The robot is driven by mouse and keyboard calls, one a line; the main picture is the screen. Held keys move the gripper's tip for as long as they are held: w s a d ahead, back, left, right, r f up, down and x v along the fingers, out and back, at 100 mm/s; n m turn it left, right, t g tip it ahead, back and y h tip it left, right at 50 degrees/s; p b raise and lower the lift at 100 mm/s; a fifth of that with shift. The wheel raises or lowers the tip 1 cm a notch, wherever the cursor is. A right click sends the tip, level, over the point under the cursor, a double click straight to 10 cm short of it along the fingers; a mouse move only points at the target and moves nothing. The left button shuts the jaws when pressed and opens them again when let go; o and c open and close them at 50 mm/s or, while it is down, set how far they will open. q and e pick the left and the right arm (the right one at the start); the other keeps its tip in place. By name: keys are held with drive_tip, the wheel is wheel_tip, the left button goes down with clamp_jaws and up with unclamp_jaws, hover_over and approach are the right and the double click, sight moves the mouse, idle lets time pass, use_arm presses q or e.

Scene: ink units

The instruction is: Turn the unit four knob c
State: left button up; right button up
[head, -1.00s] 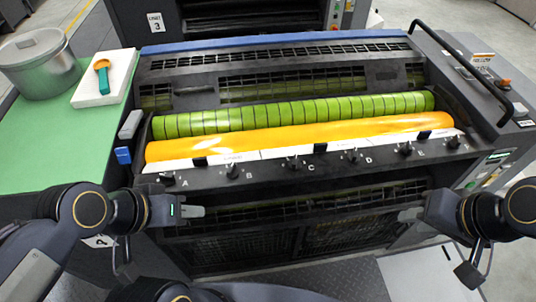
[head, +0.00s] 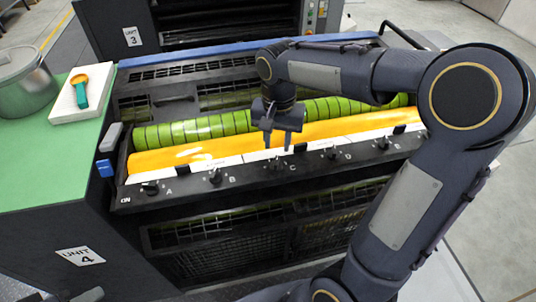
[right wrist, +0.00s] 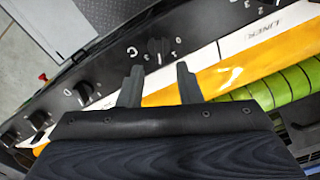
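Knob C (head: 275,164) is a small black knob on the dark front rail of unit four, beside the white letter C. In the right wrist view knob C (right wrist: 158,47) stands upright beyond the fingertips, with small digits around it. My right gripper (head: 277,148) points down just above and behind knob C. Its two fingers (right wrist: 159,73) are spread, with nothing between them, and do not appear to touch the knob. A small grey piece (head: 88,295) at the bottom left edge looks like my left gripper's fingertip; the rest is out of frame.
Knobs A (head: 150,187), B (head: 215,176) and D (head: 331,152) line the same rail. The orange ink roller (head: 200,155) and green roller (head: 190,130) lie behind it. A white block with an orange-and-green tool (head: 80,90) rests on the green top at left.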

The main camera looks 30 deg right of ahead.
sight(277, 159)
wheel_tip(277, 159, down, 6)
drive_tip(key=shift+r, duration=0.15)
clamp_jaws()
